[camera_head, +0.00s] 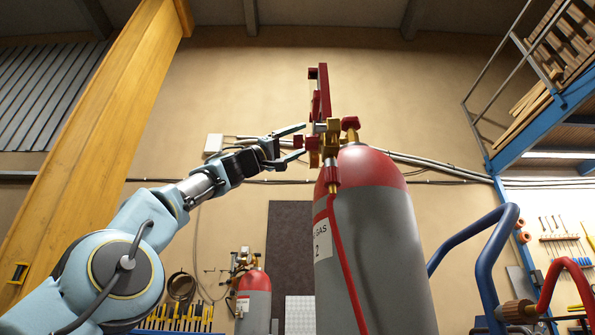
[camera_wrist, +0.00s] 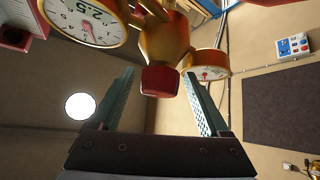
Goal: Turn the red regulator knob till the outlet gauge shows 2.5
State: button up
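The red regulator knob (camera_wrist: 160,80) sits on the gold regulator body (camera_wrist: 163,40) in the wrist view. My gripper (camera_wrist: 159,74) is open, with one finger on each side of the knob and a visible gap to each. In the head view my gripper (camera_head: 303,141) reaches the regulator (camera_head: 330,140) from the left, and the knob (camera_head: 299,142) shows between its fingertips. A smaller gauge (camera_wrist: 208,73) is at the right. I cannot tell which is the outlet gauge.
The regulator is on a grey gas cylinder (camera_head: 375,250) with a red top and a red hose (camera_head: 345,260). A second cylinder (camera_head: 254,300) stands behind. Blue rails (camera_head: 487,265) are at the right and a yellow beam (camera_head: 95,130) at the left.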

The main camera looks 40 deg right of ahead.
jog(key=b+v, duration=1)
jog(key=shift+a+f, duration=0.25)
jog(key=shift+a, duration=0.05)
jog(key=shift+w, duration=0.1)
dwell(0.3)
